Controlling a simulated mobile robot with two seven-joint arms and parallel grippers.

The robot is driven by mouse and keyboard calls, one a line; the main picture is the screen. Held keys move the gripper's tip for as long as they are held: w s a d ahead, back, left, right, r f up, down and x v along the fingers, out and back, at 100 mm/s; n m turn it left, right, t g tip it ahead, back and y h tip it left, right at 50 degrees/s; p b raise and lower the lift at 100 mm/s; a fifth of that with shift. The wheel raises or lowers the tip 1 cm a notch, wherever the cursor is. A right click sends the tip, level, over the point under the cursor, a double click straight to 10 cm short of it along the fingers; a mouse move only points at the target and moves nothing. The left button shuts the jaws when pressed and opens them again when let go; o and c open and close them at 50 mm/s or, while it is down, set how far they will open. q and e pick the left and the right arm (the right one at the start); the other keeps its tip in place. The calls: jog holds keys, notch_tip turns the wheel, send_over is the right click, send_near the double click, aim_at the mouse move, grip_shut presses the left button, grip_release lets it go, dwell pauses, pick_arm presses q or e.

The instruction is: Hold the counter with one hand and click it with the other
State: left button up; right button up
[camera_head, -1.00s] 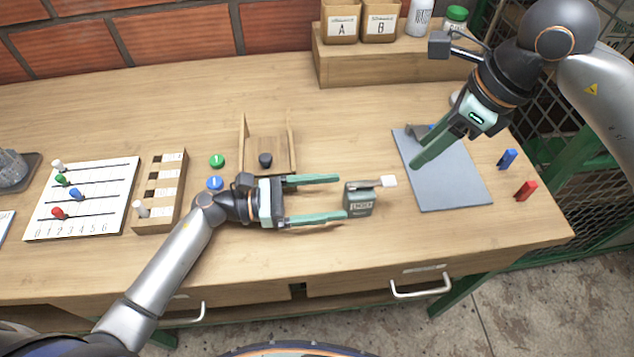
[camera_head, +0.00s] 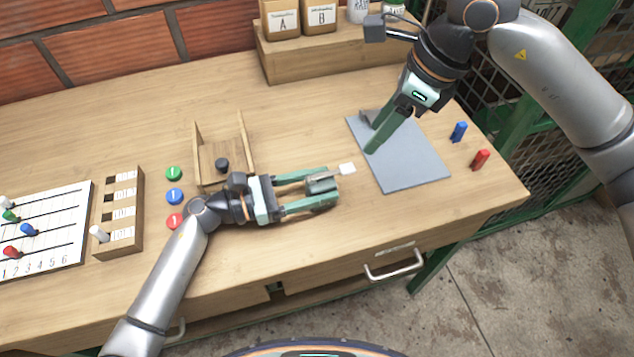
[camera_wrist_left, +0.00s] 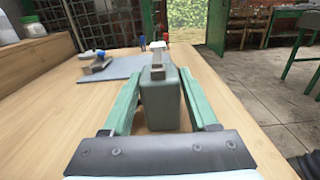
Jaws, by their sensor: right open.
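The counter (camera_head: 321,184) is a small grey-green box with a grey lever on top, upright on the table. My left gripper (camera_head: 325,188) has one finger on either side of it and looks closed against it. In the left wrist view the counter (camera_wrist_left: 166,100) stands between both fingers, its lever pointing away. A small white square (camera_head: 347,168) shows just beyond the counter; I cannot tell whether it belongs to the lever. My right gripper (camera_head: 369,151) is open and empty above the grey board, right of the counter, its fingers seen nearly edge-on.
A wooden tray (camera_head: 222,165), coloured buttons (camera_head: 174,196) and a slider board (camera_head: 45,230) are at left. A shelf (camera_head: 330,58) with boxes stands behind.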

pick_arm(q)
grip_shut()
pick_arm(e)
grip_shut()
dwell(0.4)
dwell(1.3)
